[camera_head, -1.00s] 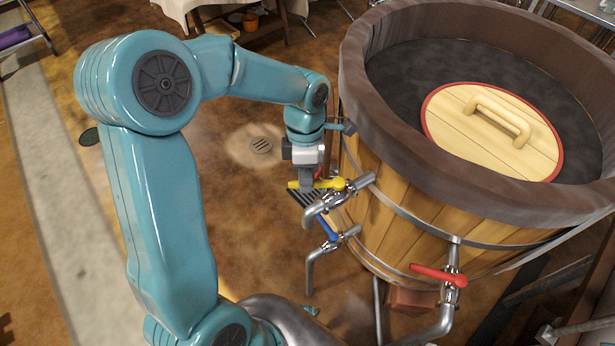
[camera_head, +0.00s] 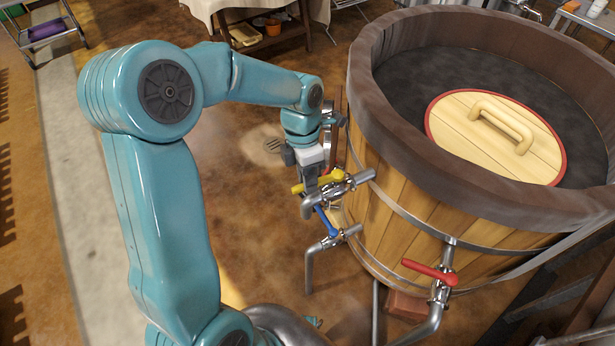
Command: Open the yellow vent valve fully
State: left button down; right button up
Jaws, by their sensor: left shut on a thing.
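The yellow vent valve's lever (camera_head: 333,177) sits on top of a short metal pipe (camera_head: 360,179) that comes out of the left side of the wooden vat (camera_head: 400,215). The lever points left and slightly down in the picture, at a small angle to the pipe. My left gripper (camera_head: 310,187) is over the lever from above and is shut on its outer part. The gripper hides part of the lever. My right gripper is not in view.
A blue-handled valve (camera_head: 326,221) with a bent pipe sits just below the yellow one. A red-handled valve (camera_head: 430,272) is on the vat's front. A round wooden lid (camera_head: 490,150) lies inside the vat. Open floor with a drain (camera_head: 272,144) lies left of the vat.

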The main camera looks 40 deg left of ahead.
pick_arm(q)
jog(key=shift+d+r+n, duration=0.1)
jog(key=shift+d+n, duration=0.05)
jog(key=shift+n, duration=0.25)
jog(key=c, duration=1)
grip_release()
notch_tip(320, 180, up, 16)
jog(key=w+a+p, duration=0.1)
jog(key=a+p, duration=0.1)
jog(key=a, duration=0.1)
jog(key=shift+s, duration=0.1)
